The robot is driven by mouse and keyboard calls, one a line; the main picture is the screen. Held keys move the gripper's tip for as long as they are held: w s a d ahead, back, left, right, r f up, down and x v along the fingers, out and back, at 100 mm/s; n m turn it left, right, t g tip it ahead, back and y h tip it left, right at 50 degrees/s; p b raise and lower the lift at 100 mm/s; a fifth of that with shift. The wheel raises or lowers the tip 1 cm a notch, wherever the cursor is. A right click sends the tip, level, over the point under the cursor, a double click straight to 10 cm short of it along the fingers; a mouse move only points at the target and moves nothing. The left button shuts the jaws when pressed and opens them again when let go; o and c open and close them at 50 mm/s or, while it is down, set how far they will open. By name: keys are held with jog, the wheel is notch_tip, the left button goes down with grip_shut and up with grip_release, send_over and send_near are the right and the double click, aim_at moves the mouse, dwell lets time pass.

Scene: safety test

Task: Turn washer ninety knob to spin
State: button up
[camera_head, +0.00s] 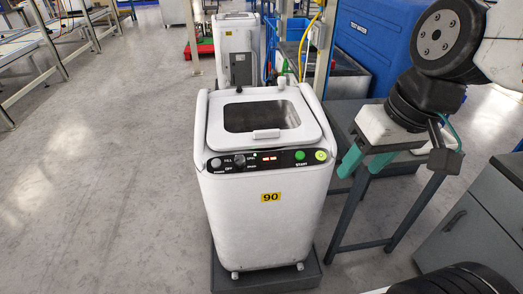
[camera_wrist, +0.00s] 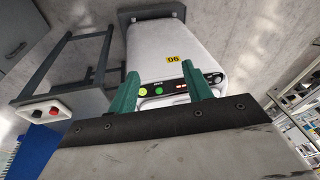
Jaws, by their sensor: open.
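The white washer (camera_head: 262,225) with a yellow "90" label stands in the middle of the head view, its lid shut. Its black front panel has a dark selector knob (camera_head: 239,160) among small words including FILL, SPIN and OFF; its exact pointing is too small to tell. A grey power knob (camera_head: 216,163) is left of it, and a red display (camera_head: 270,158) right. My gripper (camera_head: 365,165) is open and empty, right of the washer and apart from the knob. In the wrist view my gripper (camera_wrist: 158,72) shows the washer (camera_wrist: 165,38) upside down; its right finger seems to hide the selector knob.
A green start button (camera_head: 299,155) and a yellow-green button (camera_head: 321,155) are on the panel's right. A dark metal stand (camera_head: 345,230) and a grey cabinet (camera_head: 478,235) stand to the right. A second white machine (camera_head: 237,35) is behind. The floor at left is clear.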

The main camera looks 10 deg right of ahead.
jog(key=w+a+r+n+t+y, duration=0.2)
jog(key=w+a+r+t+y, duration=0.25)
jog(key=w+a, duration=0.8)
jog(key=m+t+h, duration=0.3)
jog(key=t, duration=0.1)
send_over(239, 159)
jog(key=w+d, duration=0.2)
notch_tip(239, 159, down, 3)
jog(key=f+g+h, duration=0.1)
jog(key=f+g, duration=0.1)
jog(key=f, duration=0.4)
jog(key=s+a+f+g+h, duration=0.1)
jog(key=f+g, duration=0.1)
jog(key=f, duration=0.4)
jog(key=s+a+f+g+h, duration=0.1)
jog(key=f+g, duration=0.1)
jog(key=f, duration=0.4)
jog(key=shift+s+f+m+h, duration=0.1)
jog(key=shift+f+m+h, duration=0.2)
jog(key=shift+m+h, duration=0.1)
jog(key=c, duration=1)
